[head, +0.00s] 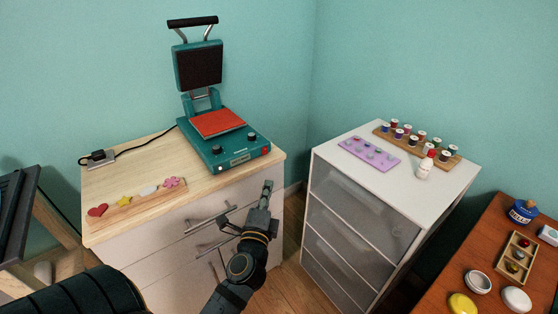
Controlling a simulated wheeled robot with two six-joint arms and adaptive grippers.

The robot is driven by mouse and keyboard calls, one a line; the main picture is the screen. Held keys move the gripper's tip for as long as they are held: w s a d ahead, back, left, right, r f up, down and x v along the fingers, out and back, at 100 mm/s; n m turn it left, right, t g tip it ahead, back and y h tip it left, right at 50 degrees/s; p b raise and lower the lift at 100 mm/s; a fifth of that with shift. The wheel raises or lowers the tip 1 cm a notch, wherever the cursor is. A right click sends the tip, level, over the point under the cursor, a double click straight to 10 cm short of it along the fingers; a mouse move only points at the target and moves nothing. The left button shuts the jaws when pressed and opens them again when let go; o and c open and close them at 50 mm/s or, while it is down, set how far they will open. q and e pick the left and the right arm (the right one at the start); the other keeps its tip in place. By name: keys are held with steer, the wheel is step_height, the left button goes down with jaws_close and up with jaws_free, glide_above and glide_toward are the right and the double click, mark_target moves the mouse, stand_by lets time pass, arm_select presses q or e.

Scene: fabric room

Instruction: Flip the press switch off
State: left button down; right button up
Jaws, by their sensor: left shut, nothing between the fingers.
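The teal heat press (224,137) stands on the wooden-topped cabinet, with its dark upper plate (199,66) raised and a red pad (218,122) on its base. My left gripper (267,187) is shut and empty, pointing up in front of the cabinet. It is below the red switch and apart from it. My right gripper is not in view.
Felt shapes lie on a board (140,205) at the cabinet's front left. A power strip (98,160) with a cord lies behind them. A white drawer unit (391,185) with thread spools stands to the right. A brown table (490,262) holds small dishes.

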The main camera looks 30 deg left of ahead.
arm_select(q)
steer(key=p, duration=0.2)
glide_toward(265, 151)
steer(key=w+d, duration=0.2)
steer(key=w, duration=0.3)
steer(key=a, duration=0.1)
steer(key=w+a+r, duration=0.1)
steer(key=a, duration=0.1)
steer(key=shift+w, duration=0.1)
steer(key=shift+w+a, duration=0.2)
steer(key=shift+a, duration=0.15)
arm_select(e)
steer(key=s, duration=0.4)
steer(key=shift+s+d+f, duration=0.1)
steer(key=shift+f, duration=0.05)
